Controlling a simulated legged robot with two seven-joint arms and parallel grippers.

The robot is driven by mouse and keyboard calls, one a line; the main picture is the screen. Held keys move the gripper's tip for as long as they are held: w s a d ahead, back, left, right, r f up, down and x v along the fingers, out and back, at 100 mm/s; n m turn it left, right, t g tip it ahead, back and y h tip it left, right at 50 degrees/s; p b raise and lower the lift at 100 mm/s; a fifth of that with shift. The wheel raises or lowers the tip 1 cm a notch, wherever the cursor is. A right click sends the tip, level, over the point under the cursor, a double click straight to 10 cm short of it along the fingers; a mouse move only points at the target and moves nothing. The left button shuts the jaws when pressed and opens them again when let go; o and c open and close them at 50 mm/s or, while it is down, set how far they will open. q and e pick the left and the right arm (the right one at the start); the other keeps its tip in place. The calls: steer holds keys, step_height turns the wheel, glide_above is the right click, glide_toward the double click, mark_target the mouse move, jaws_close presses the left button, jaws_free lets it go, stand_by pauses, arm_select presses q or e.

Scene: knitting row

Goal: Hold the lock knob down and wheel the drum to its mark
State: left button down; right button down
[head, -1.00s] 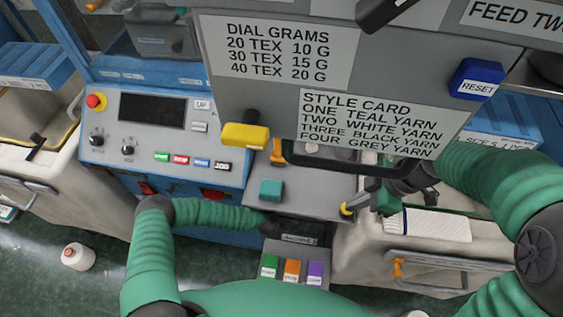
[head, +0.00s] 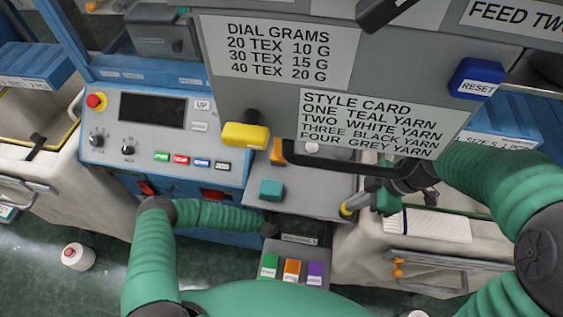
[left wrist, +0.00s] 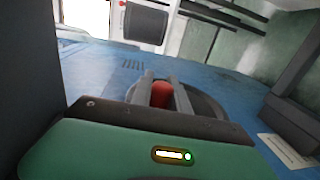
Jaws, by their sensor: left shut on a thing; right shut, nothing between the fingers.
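My right gripper (head: 358,198) is shut and empty, beside a small yellow knob (head: 346,209) at the right edge of the grey deck; contact cannot be told. My left arm reaches from the left below the control panel, and its gripper is not clear in the head view. In the left wrist view my left gripper (left wrist: 161,83) is shut on a red knob (left wrist: 160,96). A dark round disc (left wrist: 213,108) lies around that knob, on a blue surface. Which part is the drum or its mark cannot be told.
A grey sign panel (head: 270,85) with a yellow block (head: 246,135) and a blue reset button (head: 475,78) overhangs the deck. A teal block (head: 271,189) sits on the deck. A blue control panel (head: 180,110) is at left. A white cone (head: 78,256) stands on the floor.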

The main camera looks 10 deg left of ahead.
arm_select(q)
steer(key=shift+s+f+t, duration=0.25)
steer(key=shift+t, duration=0.35)
steer(key=shift+s+f+t, duration=0.25)
steer(key=shift+t, duration=0.35)
steer(key=c, duration=1.3)
jaws_free()
steer(key=s, duration=0.8)
steer(key=s+f, duration=0.1)
steer(key=s, duration=0.3)
